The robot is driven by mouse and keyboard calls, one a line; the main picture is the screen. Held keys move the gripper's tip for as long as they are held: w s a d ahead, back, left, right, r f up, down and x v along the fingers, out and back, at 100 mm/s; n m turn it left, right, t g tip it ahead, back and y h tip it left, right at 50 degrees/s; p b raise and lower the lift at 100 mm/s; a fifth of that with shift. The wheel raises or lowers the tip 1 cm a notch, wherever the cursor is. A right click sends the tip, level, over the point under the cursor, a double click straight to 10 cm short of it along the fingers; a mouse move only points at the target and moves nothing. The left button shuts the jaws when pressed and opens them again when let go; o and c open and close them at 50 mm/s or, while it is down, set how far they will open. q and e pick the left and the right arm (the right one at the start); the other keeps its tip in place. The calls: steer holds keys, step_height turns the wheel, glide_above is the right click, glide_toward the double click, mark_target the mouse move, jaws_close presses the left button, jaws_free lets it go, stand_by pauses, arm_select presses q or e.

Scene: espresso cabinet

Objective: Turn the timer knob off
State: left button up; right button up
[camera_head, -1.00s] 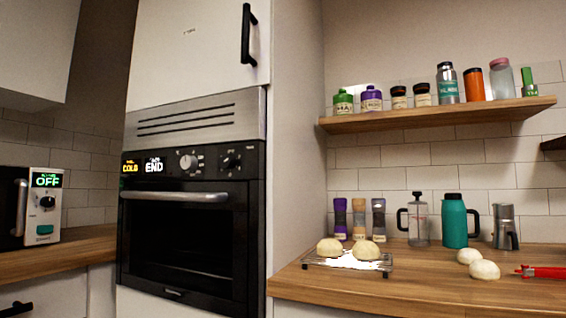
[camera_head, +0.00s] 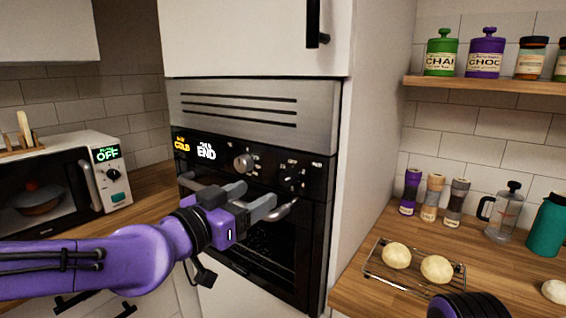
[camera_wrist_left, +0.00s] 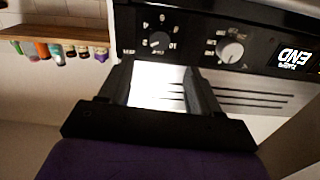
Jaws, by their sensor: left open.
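The black oven front panel (camera_head: 215,158) carries two knobs and small displays reading COLD (camera_head: 182,144) and END (camera_head: 206,151). A silver knob (camera_head: 243,163) is on the left and a black knob (camera_head: 292,178) on the right; I cannot tell for sure which is the timer. My left gripper (camera_head: 250,198) is open and empty, in front of the oven just below the knobs. In the upside-down left wrist view, the black knob (camera_wrist_left: 160,40) shows beyond the open fingers (camera_wrist_left: 165,78); the silver knob (camera_wrist_left: 231,52) is to the right. Neither knob is touched visibly.
The oven handle (camera_head: 284,211) runs below the panel, partly behind my gripper. A microwave (camera_head: 116,190) reading OFF stands left. The right counter holds a rack (camera_head: 400,279) with buns and a glass press (camera_head: 505,215). Part of my right arm shows at the bottom.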

mark_target(285, 179)
arm_select(q)
steer(key=p+x, duration=0.2)
steer(key=x, duration=0.8)
steer(key=shift+w+d, duration=0.1)
steer(key=shift+f, duration=0.1)
steer(key=c, duration=1)
